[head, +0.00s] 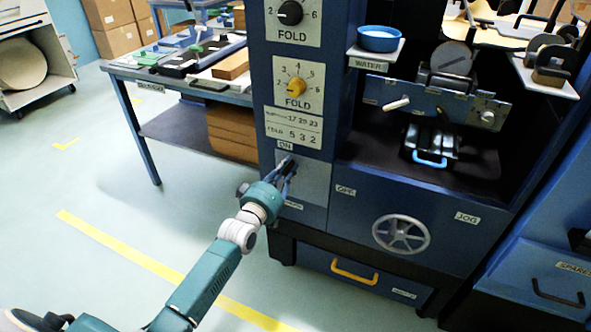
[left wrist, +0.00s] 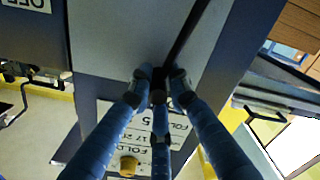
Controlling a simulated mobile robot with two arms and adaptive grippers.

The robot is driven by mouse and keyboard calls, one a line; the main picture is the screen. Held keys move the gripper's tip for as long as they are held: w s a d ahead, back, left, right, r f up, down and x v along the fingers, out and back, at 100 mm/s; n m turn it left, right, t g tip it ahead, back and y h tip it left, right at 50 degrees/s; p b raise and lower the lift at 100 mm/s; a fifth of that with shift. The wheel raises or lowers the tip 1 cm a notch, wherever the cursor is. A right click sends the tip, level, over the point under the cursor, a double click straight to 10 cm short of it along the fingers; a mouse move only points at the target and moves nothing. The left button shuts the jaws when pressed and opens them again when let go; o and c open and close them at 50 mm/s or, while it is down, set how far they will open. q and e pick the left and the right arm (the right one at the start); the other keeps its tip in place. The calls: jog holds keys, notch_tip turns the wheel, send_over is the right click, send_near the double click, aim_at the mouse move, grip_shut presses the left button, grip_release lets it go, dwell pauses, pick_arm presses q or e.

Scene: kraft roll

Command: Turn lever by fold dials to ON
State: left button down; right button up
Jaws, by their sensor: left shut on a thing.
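The lever sits on a grey plate (head: 314,184) on the blue machine post, below the fold dials. An ON label (head: 285,145) is at the plate's top and an OFF label (head: 345,190) is to its right. My left gripper (head: 286,168) is at the plate just under ON, shut on the lever, which its fingers mostly hide. In the left wrist view the blue fingers (left wrist: 160,84) close around a small dark piece. The black fold dial (head: 290,13) and yellow fold dial (head: 296,86) are above. My right gripper is not in view.
A number card (head: 294,127) is between the yellow dial and the plate. A handwheel (head: 400,234) and a yellow-handled drawer (head: 354,272) are to the right and below. A workbench (head: 180,75) stands behind left. The floor at left is clear.

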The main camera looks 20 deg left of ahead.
pick_arm(q)
jog(key=shift+a+r+n, duration=0.2)
jog(key=shift+a+n, duration=0.4)
jog(key=shift+a, duration=0.1)
jog(key=shift+a+n, duration=0.6)
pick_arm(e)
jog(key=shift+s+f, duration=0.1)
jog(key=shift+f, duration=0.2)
pick_arm(q)
jog(key=c, duration=1.7)
grip_release()
jog(key=shift+a, duration=0.1)
jog(key=shift+o, duration=0.2)
jog(key=shift+s, duration=0.1)
jog(key=s, duration=1.1)
jog(key=shift+s+a, duration=0.2)
jog(key=shift+s, duration=0.15)
